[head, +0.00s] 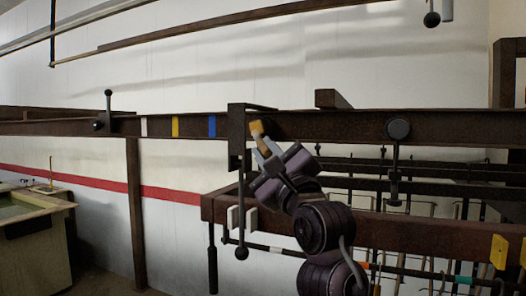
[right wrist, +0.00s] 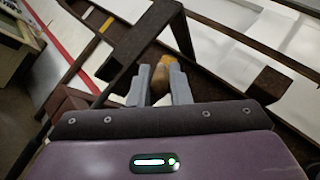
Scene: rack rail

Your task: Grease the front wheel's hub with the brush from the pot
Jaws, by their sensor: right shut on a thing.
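My right gripper (head: 264,158) is raised at the rail and shut on the brush (head: 259,131). The brush's yellow-tan head points up, close in front of the dark rail beside an upright bracket. In the right wrist view the brush (right wrist: 161,77) sits between the two grey fingers (right wrist: 159,88). A dark round wheel (head: 272,128) shows partly behind the brush head; I cannot tell whether they touch. Another round dark wheel (head: 398,129) is on the rail farther right, with a hanger below it. I cannot make out the grease pot. My left gripper is not in view.
The long brown rail (head: 350,127) runs across, with white, yellow and blue marks left of the bracket (head: 236,135). A lower brown beam (head: 420,234) and hanging rods stand at right. A tank (head: 35,250) with a thin upright stick is at far left.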

